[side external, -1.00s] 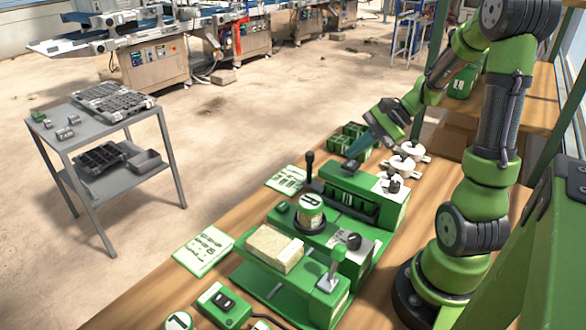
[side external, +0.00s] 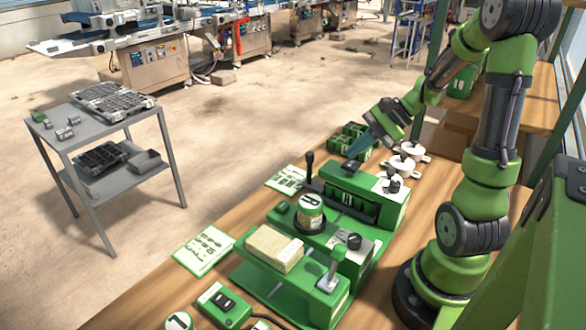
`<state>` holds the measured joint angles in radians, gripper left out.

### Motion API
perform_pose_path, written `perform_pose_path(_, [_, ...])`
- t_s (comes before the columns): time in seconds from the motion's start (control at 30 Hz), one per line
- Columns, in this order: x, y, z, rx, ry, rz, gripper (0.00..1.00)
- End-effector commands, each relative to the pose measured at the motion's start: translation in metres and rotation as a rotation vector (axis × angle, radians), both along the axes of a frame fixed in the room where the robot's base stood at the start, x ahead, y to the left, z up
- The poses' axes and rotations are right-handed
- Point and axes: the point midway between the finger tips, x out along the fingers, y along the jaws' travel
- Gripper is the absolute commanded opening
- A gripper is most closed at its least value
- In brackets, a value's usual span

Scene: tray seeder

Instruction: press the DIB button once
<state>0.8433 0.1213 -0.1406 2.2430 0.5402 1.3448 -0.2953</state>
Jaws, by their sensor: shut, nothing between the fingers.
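The green tray seeder (side external: 322,240) stands on the wooden bench. Its lettering is too small to read, so I cannot tell which part is the DIB button. A small dark-topped green piece (side external: 282,207) sits at its left edge, and a black knob (side external: 353,241) is on its grey panel. A separate green control box with a dark rocker (side external: 224,301) lies at the front of the bench.
White round parts (side external: 402,165) and green packs (side external: 352,132) stand behind. Printed cards (side external: 203,250) lie left.

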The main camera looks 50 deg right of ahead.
Motion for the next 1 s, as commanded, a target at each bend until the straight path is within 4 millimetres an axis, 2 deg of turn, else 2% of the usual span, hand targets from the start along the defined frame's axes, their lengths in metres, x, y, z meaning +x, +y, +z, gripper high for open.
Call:
perform_pose_path(0.57, [0.0,0.0001,-0.0001,0.0,0.0,0.0,0.0])
perform_pose_path(1.0, [0.0,0.0001,-0.0085,0.0,0.0,0.0,0.0])
